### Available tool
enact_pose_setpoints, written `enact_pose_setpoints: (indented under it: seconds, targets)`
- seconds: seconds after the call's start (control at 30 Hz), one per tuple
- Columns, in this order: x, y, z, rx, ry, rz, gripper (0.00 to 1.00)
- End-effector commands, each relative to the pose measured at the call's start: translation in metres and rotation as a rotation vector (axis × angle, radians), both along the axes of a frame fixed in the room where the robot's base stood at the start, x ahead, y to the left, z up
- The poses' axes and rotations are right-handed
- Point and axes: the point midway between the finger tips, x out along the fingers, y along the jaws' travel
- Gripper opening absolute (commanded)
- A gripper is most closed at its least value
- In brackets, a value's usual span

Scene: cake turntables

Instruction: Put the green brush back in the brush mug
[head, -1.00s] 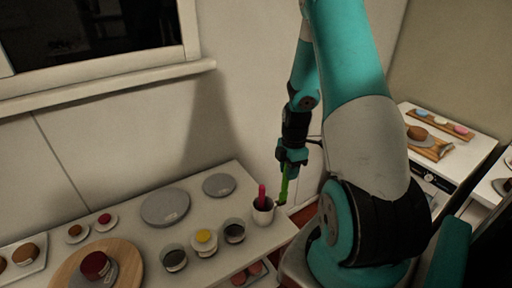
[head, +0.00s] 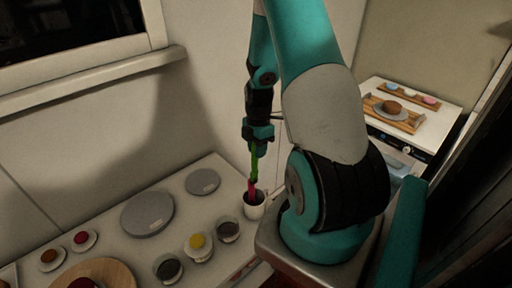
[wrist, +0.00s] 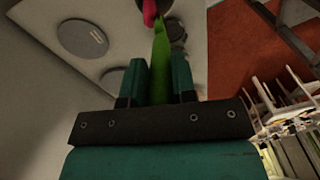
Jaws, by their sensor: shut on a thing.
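The green brush (head: 255,162) hangs upright from my gripper (head: 257,146), which is shut on it. In the wrist view the green brush (wrist: 161,58) runs between the two fingers (wrist: 160,80) and away toward the mug. The white brush mug (head: 254,207) stands at the right end of the counter with a pink-red brush (head: 251,188) in it. In the head view my gripper is above the mug, and the brush's lower end overlaps the pink brush near the mug's mouth. I cannot tell whether its tip is inside the rim.
Grey turntable discs (head: 147,212) and (head: 203,182) lie left of the mug. Small cups, one with yellow contents (head: 198,243), stand in front. A separate white cabinet (head: 424,112) with boards stands at the right.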

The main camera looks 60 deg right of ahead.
Motion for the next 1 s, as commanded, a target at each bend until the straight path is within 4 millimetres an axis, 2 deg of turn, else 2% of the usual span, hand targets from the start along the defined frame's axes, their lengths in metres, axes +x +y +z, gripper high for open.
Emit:
enact_pose_setpoints:
  seconds: [1.0]
  targets:
    - [-0.001,-0.001,-0.080,0.000,0.000,-0.003,0.00]
